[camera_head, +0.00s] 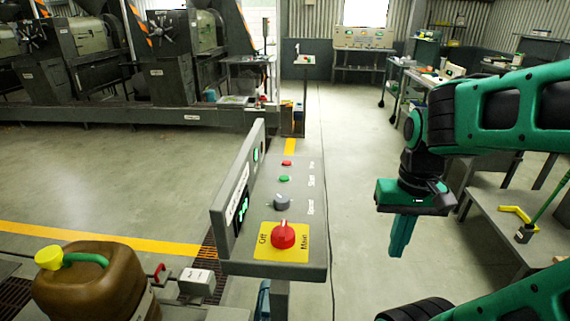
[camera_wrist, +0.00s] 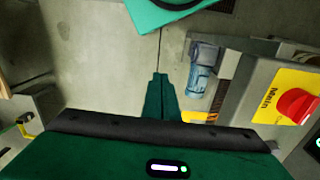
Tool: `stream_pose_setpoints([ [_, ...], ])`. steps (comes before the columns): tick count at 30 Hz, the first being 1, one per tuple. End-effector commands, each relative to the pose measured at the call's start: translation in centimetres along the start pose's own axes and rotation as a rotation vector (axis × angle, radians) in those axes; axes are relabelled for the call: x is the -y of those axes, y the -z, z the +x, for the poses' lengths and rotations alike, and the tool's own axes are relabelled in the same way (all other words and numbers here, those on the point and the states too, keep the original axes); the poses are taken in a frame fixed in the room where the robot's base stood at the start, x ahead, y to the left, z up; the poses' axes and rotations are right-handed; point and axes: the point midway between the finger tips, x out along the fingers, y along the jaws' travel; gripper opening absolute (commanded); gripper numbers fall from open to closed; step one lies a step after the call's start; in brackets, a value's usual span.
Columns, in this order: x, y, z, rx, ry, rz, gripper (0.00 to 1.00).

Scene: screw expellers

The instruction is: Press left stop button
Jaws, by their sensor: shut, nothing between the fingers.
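A grey control panel (camera_head: 300,212) stands in the middle of the head view. On it, from far to near, are a small red button (camera_head: 287,163), a green button (camera_head: 285,179), a grey speed knob (camera_head: 281,202) and a large red main switch (camera_head: 283,235) on a yellow plate. In the wrist view the red main switch (camera_wrist: 298,106) shows at the right edge; the small red button is out of that view. My gripper (camera_head: 398,250) is shut and empty, pointing down to the right of the panel, apart from it. It also shows in the wrist view (camera_wrist: 158,78).
A brown jug (camera_head: 95,285) with a yellow cap stands at the lower left. Grey expeller machines (camera_head: 170,75) line the back left. A second small panel (camera_head: 304,60) marked 1 stands farther back. A workbench (camera_head: 490,205) is at the right. The floor right of the panel is clear.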

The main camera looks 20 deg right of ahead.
Motion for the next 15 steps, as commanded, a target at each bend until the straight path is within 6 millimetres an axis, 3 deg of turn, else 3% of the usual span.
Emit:
stream_pose_setpoints([
  [5,-0.5,-0.7,-0.5,-0.013,0.007,-0.001,0.00],
  [8,-0.2,0.1,-0.8,-0.036,0.010,0.003,0.00],
  [11,0.8,2.5,-1.4,-0.080,0.017,0.008,0.00],
  [15,3.0,7.3,-2.8,-0.174,0.044,0.023,0.00],
])
